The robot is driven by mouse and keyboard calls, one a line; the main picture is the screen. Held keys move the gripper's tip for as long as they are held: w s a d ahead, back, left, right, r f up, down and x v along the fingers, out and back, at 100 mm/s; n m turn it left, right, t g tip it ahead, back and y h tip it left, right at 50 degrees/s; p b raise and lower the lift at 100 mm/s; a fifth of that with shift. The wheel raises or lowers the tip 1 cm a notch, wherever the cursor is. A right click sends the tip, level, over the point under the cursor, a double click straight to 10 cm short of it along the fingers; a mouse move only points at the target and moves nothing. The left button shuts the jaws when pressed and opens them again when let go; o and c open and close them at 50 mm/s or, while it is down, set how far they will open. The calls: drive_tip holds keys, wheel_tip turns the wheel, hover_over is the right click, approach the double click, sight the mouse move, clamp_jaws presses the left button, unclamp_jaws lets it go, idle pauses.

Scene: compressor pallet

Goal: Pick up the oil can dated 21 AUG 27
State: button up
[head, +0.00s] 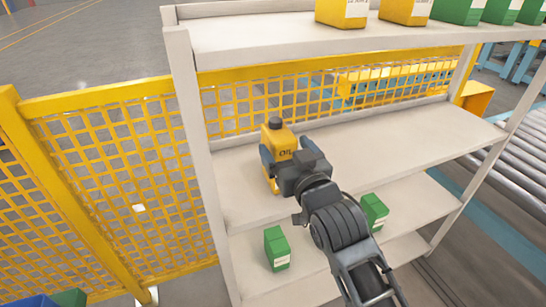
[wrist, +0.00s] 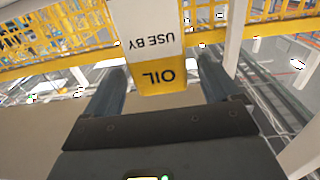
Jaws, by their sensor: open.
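A yellow oil can (head: 278,137) with a dark cap and the word OIL stands upright on the middle shelf, at its left part. My gripper (head: 272,163) is at the can with its fingers open on either side. In the wrist view the can (wrist: 163,80) appears upside down between the two open fingers (wrist: 162,85). Its white label reads USE BY, and the date is cut off or not visible, so I cannot tell which date it bears. I cannot tell whether the fingers touch the can.
The shelf rack (head: 350,150) has yellow boxes (head: 342,12) and green boxes (head: 458,11) on top. Green boxes (head: 277,248) stand on the lower shelf. A yellow mesh fence (head: 120,190) runs left and behind. The middle shelf is clear to the right.

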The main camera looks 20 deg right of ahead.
drive_tip(key=w, duration=0.5)
drive_tip(key=shift+d+f+p, duration=0.1)
drive_tip(key=shift+f+p, duration=0.15)
drive_tip(key=shift+p, duration=0.1)
drive_tip(key=c, duration=1.7)
drive_tip(key=shift+r, duration=0.15)
clamp_jaws()
